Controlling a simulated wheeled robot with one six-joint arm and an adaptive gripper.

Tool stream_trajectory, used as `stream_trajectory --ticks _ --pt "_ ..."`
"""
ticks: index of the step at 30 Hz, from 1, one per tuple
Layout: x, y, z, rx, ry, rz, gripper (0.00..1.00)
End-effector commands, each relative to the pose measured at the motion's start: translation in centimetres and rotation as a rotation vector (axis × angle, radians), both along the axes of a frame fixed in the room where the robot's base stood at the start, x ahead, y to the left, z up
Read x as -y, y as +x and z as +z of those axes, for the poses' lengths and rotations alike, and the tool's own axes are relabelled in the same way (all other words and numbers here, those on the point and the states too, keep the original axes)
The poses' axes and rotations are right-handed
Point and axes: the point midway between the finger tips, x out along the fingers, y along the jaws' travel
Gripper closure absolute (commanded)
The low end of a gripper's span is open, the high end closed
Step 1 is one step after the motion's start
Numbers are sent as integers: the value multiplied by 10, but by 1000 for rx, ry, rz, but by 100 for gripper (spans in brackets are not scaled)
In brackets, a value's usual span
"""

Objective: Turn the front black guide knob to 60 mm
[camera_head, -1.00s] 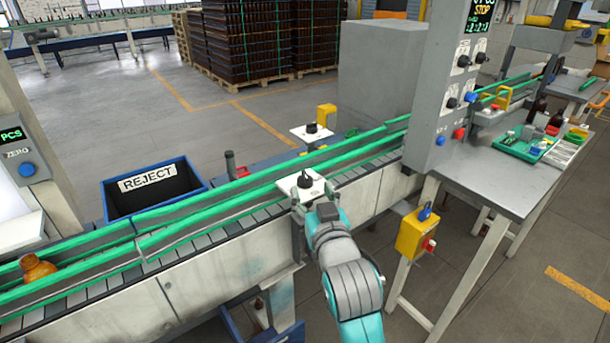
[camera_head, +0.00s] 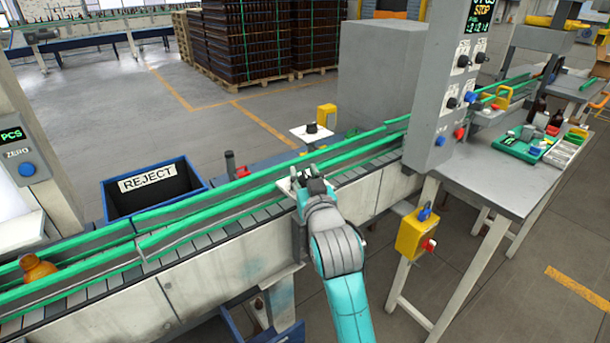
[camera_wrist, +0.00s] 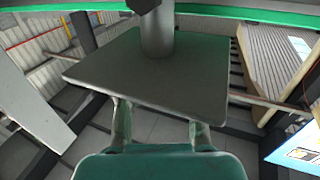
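The front black guide knob (camera_head: 307,174) stands on a white square plate (camera_head: 284,186) at the near side of the conveyor, partly hidden by my gripper (camera_head: 311,177). My gripper reaches in from the near side. The wrist view shows the plate (camera_wrist: 145,75) from close by, with the knob's round post (camera_wrist: 157,38) at the top middle. The knob's top is cut off there. The plate's scale and the pointer reading are not legible.
A second black knob (camera_head: 312,128) on a white plate stands across the conveyor. Green guide rails (camera_head: 225,203) run beside it. An orange bottle (camera_head: 37,268) lies at the left on the belt. A reject bin (camera_head: 152,192) is behind, and a grey control column (camera_head: 440,90) rises at right.

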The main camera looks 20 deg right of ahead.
Motion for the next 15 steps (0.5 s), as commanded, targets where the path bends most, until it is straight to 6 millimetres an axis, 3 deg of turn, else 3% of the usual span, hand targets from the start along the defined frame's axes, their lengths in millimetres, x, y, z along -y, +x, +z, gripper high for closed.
stream_trajectory --ticks 1,3,15 --pt "0 0 0 0 0 0 89" --pt "0 0 0 0 0 0 99" --pt "2 1 -1 -5 1 104 99"
